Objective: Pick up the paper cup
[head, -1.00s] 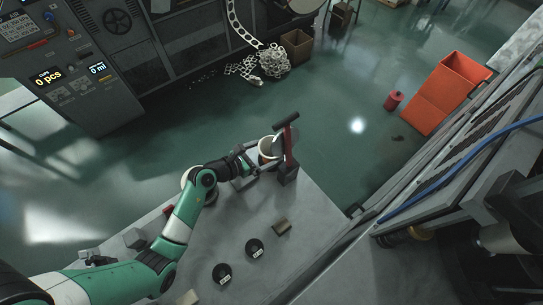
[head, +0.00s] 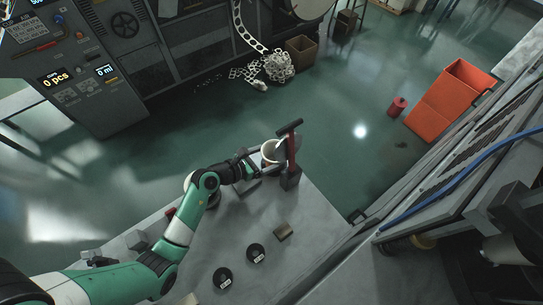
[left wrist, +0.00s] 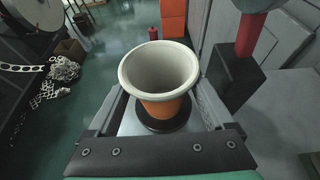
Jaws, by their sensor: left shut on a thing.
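The paper cup (head: 269,152) is near the far corner of the grey table (head: 230,225). In the left wrist view the cup (left wrist: 160,75) is upright, with a white inside, a thick rolled rim and an orange outer wall. My left gripper (head: 262,158) is shut on it, with one finger along each side. A dark round base (left wrist: 165,122) shows under the cup; I cannot tell whether the cup touches it. My right gripper is not in view.
A red post on a dark block (head: 290,178) stands close to the right of the cup. Two black discs (head: 256,252) and a small brown block (head: 282,232) lie on the table. Beyond the table edge is open green floor, with an orange bin (head: 450,95).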

